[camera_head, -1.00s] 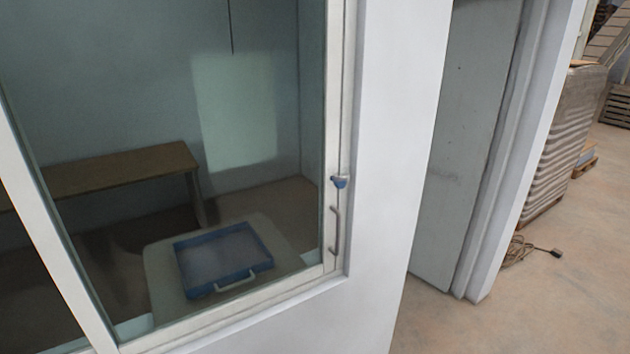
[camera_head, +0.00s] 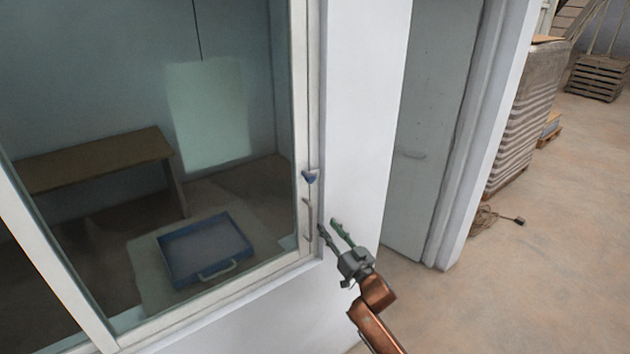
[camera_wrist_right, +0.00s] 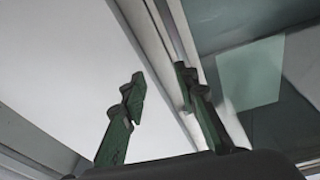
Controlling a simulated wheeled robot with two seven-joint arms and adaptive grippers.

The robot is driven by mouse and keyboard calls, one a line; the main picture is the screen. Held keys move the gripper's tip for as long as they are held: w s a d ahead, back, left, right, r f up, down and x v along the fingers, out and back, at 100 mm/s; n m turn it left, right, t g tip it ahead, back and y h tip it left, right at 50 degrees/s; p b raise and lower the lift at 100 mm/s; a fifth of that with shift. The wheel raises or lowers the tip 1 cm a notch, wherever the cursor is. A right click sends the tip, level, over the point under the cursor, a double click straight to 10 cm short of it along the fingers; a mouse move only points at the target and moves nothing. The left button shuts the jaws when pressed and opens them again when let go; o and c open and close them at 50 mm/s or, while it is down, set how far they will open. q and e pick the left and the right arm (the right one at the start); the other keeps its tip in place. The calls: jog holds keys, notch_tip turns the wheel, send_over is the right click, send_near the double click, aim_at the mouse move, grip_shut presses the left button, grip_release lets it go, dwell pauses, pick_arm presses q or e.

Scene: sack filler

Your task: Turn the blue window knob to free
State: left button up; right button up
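The blue window knob (camera_head: 309,176) sits on the right upright of the window frame (camera_head: 299,120), just above a grey pull handle (camera_head: 307,218). My right gripper (camera_head: 331,225) is in front of the white wall, below and to the right of the knob and apart from it. Its two green fingers are spread, with nothing between them. In the right wrist view the open fingers (camera_wrist_right: 160,92) point up along the window frame (camera_wrist_right: 165,60); I cannot make out the knob there. My left gripper is in neither view.
Behind the glass are a blue tray (camera_head: 205,250) and a wooden bench (camera_head: 95,163). Right of the white wall (camera_head: 365,120) is a grey door (camera_head: 430,150). A cable (camera_head: 485,217) and a wrapped stack (camera_head: 525,105) are on the floor at right. The floor between is clear.

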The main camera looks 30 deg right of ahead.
jog(key=t+y, duration=0.2)
send_near(312, 181)
jog(key=w, duration=0.2)
jog(key=shift+n, duration=0.4)
jog(key=p+x, duration=0.1)
jog(key=x, duration=0.5)
jog(key=shift+s+r+p, duration=0.1)
jog(key=shift+r+p, duration=0.25)
jog(key=shift+r, duration=0.1)
jog(key=shift+w+a+r, duration=0.1)
jog(key=shift+w+r, duration=0.1)
jog(key=shift+w, duration=0.4)
jog(key=shift+c, duration=0.5)
grip_shut()
